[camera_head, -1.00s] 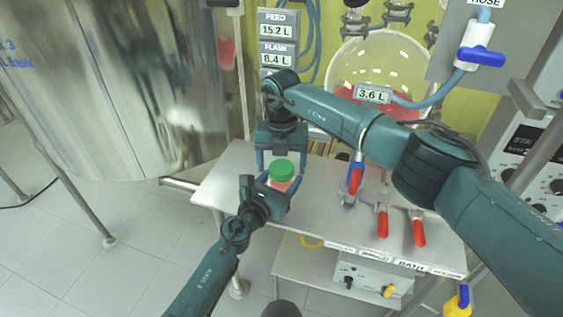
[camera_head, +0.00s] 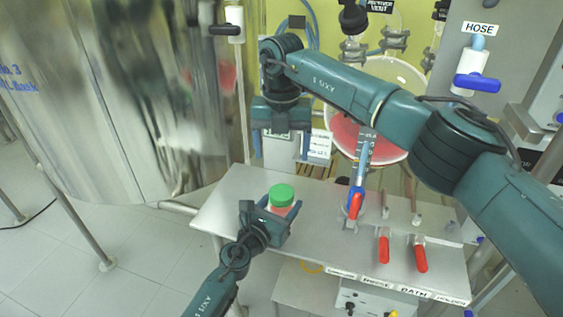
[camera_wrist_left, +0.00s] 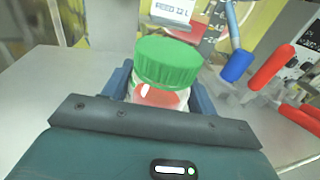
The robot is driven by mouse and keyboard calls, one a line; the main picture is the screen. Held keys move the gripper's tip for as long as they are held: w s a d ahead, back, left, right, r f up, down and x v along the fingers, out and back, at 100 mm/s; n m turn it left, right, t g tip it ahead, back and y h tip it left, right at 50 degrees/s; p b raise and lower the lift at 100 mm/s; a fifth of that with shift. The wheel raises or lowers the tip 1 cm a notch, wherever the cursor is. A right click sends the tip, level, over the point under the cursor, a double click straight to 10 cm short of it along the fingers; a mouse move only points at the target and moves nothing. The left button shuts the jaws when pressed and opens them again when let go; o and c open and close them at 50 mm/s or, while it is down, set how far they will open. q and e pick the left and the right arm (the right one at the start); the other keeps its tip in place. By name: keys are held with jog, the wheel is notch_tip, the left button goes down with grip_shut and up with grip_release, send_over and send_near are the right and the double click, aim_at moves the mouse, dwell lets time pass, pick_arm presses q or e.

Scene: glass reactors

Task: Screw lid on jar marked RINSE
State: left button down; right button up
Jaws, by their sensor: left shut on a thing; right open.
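A jar (camera_wrist_left: 160,96) with pinkish-red contents has a green lid (camera_head: 281,194) on its top; the lid also shows in the left wrist view (camera_wrist_left: 167,62). The lid looks level, but I cannot tell how tight it is. My left gripper (camera_head: 279,215) is shut on the jar's body from the near side, over the metal table. The jar's marking is not readable. My right gripper (camera_head: 279,155) is open and empty, above and behind the jar, pointing down.
The metal table (camera_head: 232,196) has free room left of the jar. Red-handled valves (camera_head: 384,250) stand along its right part. A large steel vessel (camera_head: 120,100) is at left. A round glass vessel with red liquid (camera_head: 350,135) is behind.

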dwell(0.3)
pick_arm(q)
jog(key=shift+c, duration=1.9)
grip_release()
jog(key=shift+s+a, duration=0.2)
jog(key=shift+s, duration=0.1)
jog(key=p+v, duration=0.1)
jog(key=v, duration=1.1)
jog(key=shift+s+a+p, duration=0.15)
jog(key=shift+s+p, duration=0.05)
jog(key=shift+p, duration=0.15)
